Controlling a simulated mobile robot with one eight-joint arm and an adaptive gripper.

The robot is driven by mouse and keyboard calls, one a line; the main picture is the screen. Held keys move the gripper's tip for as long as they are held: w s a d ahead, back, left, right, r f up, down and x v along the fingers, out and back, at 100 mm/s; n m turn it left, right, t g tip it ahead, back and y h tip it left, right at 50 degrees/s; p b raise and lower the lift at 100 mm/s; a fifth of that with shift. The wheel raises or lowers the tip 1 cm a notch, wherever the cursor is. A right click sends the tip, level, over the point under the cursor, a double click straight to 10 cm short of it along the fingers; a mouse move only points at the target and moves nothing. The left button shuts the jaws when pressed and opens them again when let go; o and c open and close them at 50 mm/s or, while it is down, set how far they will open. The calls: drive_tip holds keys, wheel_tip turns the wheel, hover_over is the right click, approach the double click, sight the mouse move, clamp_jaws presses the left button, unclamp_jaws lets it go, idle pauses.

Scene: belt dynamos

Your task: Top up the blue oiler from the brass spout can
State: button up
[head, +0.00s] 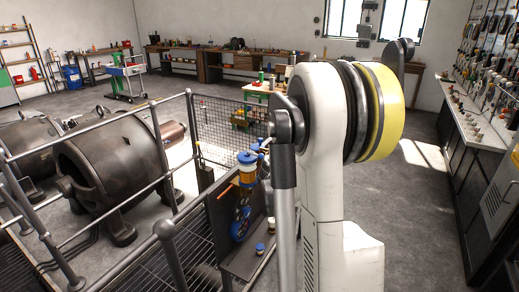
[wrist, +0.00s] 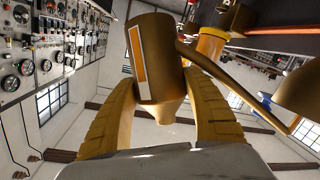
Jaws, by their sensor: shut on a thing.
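The brass spout can (wrist: 160,60) is between the two yellow fingers of my gripper (wrist: 160,88) in the wrist view. My gripper is shut on it. Its thin spout (wrist: 240,88) runs off to the lower right of that view; I cannot tell whether oil flows. The blue oiler (head: 247,158), with a blue cap over an amber glass, stands by the dark panel in the head view, just left of my arm. An amber cylinder (wrist: 211,43) shows behind the can in the wrist view; I cannot tell if it is the oiler. My arm hides the gripper and can in the head view.
A small blue-lidded jar (head: 260,248) stands on the dark bench below the oiler. Grey railings (head: 155,130) and a large dark dynamo (head: 112,170) are to the left. A gauge wall (head: 490,70) with a counter is at the right. Open floor lies between.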

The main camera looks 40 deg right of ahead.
drive_tip(key=shift+r, duration=0.15)
drive_tip(key=shift+r+n, duration=0.3)
drive_tip(key=shift+r, duration=0.05)
drive_tip(key=shift+r+h, duration=0.1)
drive_tip(key=shift+h, duration=0.2)
idle(1.4)
drive_tip(key=shift+w+a+r, duration=0.1)
drive_tip(key=shift+r, duration=0.35)
drive_tip(key=shift+m+y+p, duration=0.7)
drive_tip(key=shift+m+p, duration=0.05)
drive_tip(key=shift+m, duration=0.05)
drive_tip(key=shift+f+m+y+p, duration=0.4)
drive_tip(key=shift+f+m+y, duration=0.5)
drive_tip(key=shift+m, duration=0.1)
drive_tip(key=shift+w+a+f+m+y, duration=0.25)
drive_tip(key=shift+a+f+m+y, duration=0.25)
drive_tip(key=shift+m, duration=0.1)
